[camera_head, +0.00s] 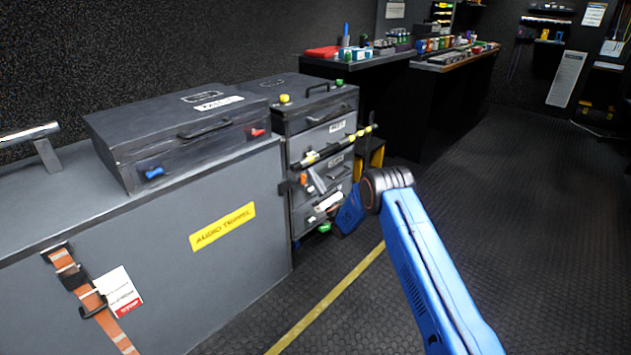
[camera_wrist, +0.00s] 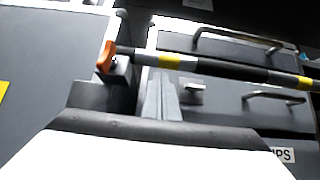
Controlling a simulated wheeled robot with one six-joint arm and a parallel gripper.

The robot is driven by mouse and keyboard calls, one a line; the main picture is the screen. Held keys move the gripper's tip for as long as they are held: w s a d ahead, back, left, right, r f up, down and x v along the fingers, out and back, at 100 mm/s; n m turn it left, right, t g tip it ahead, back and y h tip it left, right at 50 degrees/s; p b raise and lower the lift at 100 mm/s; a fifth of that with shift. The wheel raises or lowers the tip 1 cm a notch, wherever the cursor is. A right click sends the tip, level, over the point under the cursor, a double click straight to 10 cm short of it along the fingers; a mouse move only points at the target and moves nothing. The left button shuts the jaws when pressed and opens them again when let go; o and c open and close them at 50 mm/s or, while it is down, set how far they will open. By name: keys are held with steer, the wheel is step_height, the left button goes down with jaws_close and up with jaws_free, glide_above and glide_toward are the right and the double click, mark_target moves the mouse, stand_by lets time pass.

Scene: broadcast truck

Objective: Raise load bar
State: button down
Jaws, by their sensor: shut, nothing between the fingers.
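The load bar (camera_wrist: 225,68) is a dark bar with yellow bands. In the wrist view it runs across the drawer fronts, with an orange piece (camera_wrist: 105,57) at its left end beside a dark bracket. In the head view the bar (camera_head: 338,147) slants up to the right across the drawer cabinet. My gripper (camera_wrist: 160,82) is shut and empty, its fingers pointing at the bar just right of the orange piece. The fingertips look at or just under the bar; I cannot tell whether they touch it. In the head view my gripper (camera_head: 318,183) is below the bar's left part.
The drawer cabinet (camera_head: 318,108) has metal handles close around the bar. A grey trunk (camera_head: 130,250) labelled audio, with a black case (camera_head: 190,125) on top, stands at left. An orange strap (camera_head: 85,290) hangs on its front. Floor at right (camera_head: 500,210) is clear.

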steer(key=shift+r, duration=0.6)
steer(key=shift+r, duration=0.1)
